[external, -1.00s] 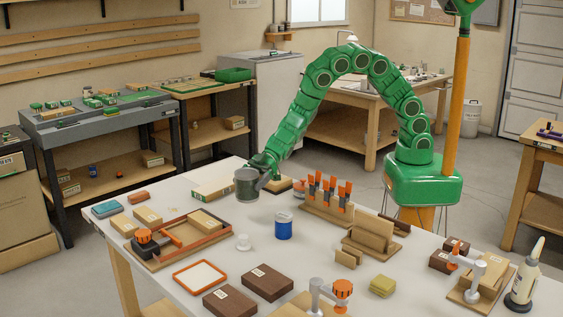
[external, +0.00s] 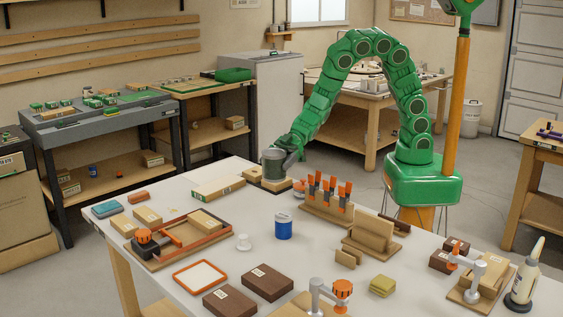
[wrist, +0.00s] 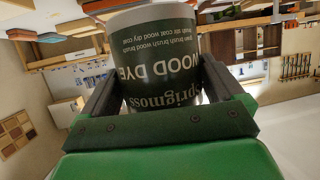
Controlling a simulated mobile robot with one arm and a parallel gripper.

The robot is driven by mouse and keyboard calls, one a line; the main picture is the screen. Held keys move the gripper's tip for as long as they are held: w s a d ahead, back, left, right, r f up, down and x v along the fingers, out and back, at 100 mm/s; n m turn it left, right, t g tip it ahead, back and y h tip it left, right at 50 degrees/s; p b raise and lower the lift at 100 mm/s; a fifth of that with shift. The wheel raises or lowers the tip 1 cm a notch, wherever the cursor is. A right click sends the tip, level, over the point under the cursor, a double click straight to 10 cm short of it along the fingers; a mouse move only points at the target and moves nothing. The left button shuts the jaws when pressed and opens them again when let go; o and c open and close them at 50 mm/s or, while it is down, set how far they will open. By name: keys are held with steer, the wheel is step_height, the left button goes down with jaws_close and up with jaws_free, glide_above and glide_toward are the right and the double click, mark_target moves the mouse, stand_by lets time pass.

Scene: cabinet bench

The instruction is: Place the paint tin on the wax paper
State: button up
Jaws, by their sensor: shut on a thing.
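My gripper (external: 285,156) is shut on a dark green-grey tin (external: 272,166), which it holds upright over the back of the white table. In the wrist view the tin (wrist: 160,62) sits between the two jaws (wrist: 160,100), its label reading "WOOD DYE" upside down. I take it for the paint tin. Its base is close above or in front of a wooden block; I cannot tell if they touch. A white sheet with an orange border (external: 200,277) lies flat near the table's front left; I cannot tell whether it is the wax paper.
A wooden rack with orange-handled tools (external: 327,197) is right of my gripper. A wooden tray (external: 180,240) lies at left, dark brown boxes (external: 266,282) at front. Bare tabletop lies left of the blue tin.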

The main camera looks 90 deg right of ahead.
steer(key=shift+s+d+r, duration=0.1)
steer(key=shift+s, duration=0.1)
steer(key=w+d+m+t+h, duration=0.2)
steer(key=w+d, duration=0.2)
steer(key=d, duration=1.4)
steer(key=w+d+m+t+h, duration=0.1)
steer(key=w+d+m+h, duration=0.15)
steer(key=d, duration=1.65)
steer(key=shift+y, duration=0.45)
steer(key=shift+w+d+f, duration=0.35)
steer(key=shift+w+f, duration=1.35)
steer(key=shift+w, duration=0.65)
steer(key=shift+w+d+f, duration=0.4)
steer(key=shift+w+f, duration=1.3)
steer(key=shift+w, duration=0.7)
steer(key=shift+w+d+f, duration=0.35)
steer(key=shift+w+f, duration=1.35)
steer(key=shift+w, duration=0.65)
steer(key=shift+f, duration=1.35)
steer(key=shift+f, duration=0.1)
